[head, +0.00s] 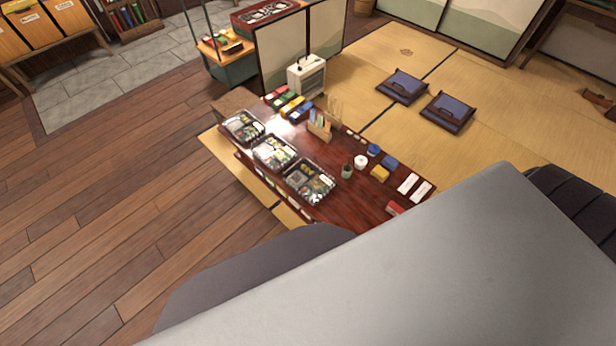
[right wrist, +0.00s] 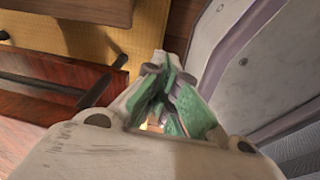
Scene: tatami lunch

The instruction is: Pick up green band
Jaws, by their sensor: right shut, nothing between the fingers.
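The low dark red table (head: 345,190) stands in the middle of the head view. A row of small coloured pieces (head: 290,105), red, green, yellow and blue, lies at its back left; I cannot tell for sure which one is the green band. My right gripper (right wrist: 168,76) shows in the right wrist view with green pads on its fingers. It is shut and empty, beside a dark red wooden edge (right wrist: 50,82) and above floor and matting. My left gripper is in neither view.
Several black lunch trays (head: 273,152) line the table's near left edge. A holder with coloured sticks (head: 320,126), small pots and white packets (head: 408,184) stand on it. Two blue cushions (head: 447,110) lie behind. Wooden floor at left is clear.

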